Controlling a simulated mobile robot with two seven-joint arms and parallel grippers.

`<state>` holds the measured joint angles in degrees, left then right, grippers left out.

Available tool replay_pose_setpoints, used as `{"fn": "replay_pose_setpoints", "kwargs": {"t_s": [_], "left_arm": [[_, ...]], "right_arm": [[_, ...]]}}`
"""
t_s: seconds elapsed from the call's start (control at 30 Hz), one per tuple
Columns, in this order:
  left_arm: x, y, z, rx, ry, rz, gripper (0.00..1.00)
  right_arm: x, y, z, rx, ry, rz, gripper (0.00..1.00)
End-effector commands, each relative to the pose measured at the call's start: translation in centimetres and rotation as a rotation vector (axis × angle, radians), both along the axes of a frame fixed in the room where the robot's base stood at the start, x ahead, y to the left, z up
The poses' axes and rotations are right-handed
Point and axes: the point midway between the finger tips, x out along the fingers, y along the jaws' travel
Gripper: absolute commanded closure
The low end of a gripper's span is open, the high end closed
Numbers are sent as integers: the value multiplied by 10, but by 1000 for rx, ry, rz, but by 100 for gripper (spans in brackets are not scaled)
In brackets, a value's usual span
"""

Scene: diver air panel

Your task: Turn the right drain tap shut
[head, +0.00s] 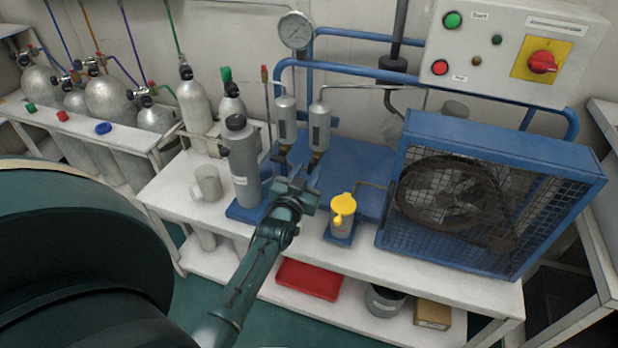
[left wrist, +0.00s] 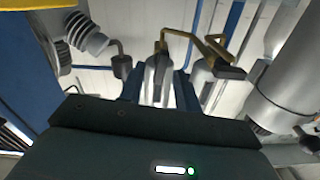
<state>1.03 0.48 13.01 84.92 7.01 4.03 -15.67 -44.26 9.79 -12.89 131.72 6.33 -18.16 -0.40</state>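Two small silver cylinders hang side by side above the blue base plate. The right one (head: 319,128) has a brass drain tap (head: 314,160) at its lower end. The left one (head: 287,122) has a similar tap, partly hidden. My left gripper (head: 299,184) is just below and in front of these taps. Its fingers look apart, with nothing visible held between them. The left wrist view looks upside down and shows the brass right tap (left wrist: 163,46) and left tap (left wrist: 222,62) beyond the gripper. Whether a finger touches a tap cannot be told. My right gripper is not in view.
A grey canister (head: 241,165) stands left of the gripper, near a white mug (head: 208,183). A yellow-topped pot (head: 342,212) stands to the right, before the blue caged fan unit (head: 480,190). A gauge (head: 296,31) and pipes are above. The bench front (head: 420,275) is clear.

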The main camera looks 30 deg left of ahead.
Motion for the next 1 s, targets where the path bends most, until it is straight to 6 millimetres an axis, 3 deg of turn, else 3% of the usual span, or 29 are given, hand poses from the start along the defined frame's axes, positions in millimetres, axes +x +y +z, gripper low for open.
{"fn": "replay_pose_setpoints", "kwargs": {"t_s": [0.17, 0.47, 0.83, 1.0], "left_arm": [[12, 3, -1, 0, 0, 0, 67], [13, 3, 1, 0, 1, 0, 68], [13, 3, 0, 0, 1, 0, 98], [13, 3, 0, 0, 1, 0, 100]], "right_arm": [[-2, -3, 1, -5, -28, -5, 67], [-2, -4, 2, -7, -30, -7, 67], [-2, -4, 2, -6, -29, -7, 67], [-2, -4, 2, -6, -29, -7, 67]]}}
